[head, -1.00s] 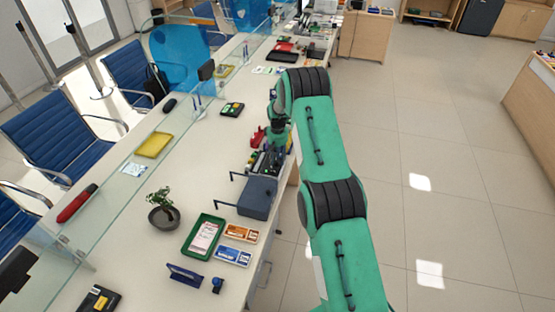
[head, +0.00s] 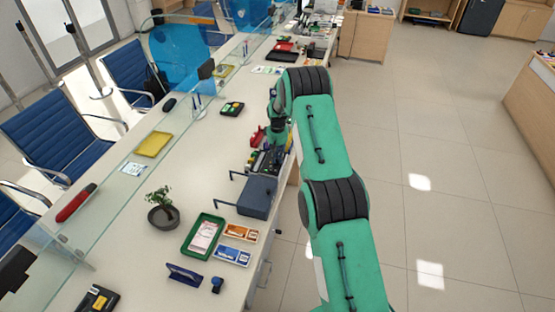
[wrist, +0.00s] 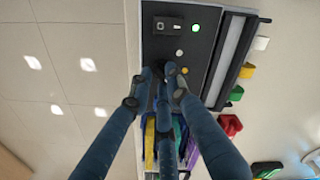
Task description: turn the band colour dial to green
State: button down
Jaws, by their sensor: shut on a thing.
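The black panel (wrist: 205,48) of the band device shows in the wrist view, with a lit green dot (wrist: 196,28) at its upper right and a pale dot (wrist: 179,53) below it. The small dark band colour dial (wrist: 171,68) is mostly hidden between my fingers. My gripper (wrist: 163,82) is shut on the dial with its blue-grey fingers. Which way the dial points cannot be seen. In the head view the device (head: 266,160) stands at the counter's right edge, partly behind my green arm.
Coloured bands (wrist: 150,145) lie in the device below my fingers. A glass screen runs along the left.

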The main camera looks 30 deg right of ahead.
aim_at(277, 160)
jog(key=c, duration=1.6)
grip_release()
jog(key=shift+c, duration=0.2)
notch_tip(277, 160, up, 12)
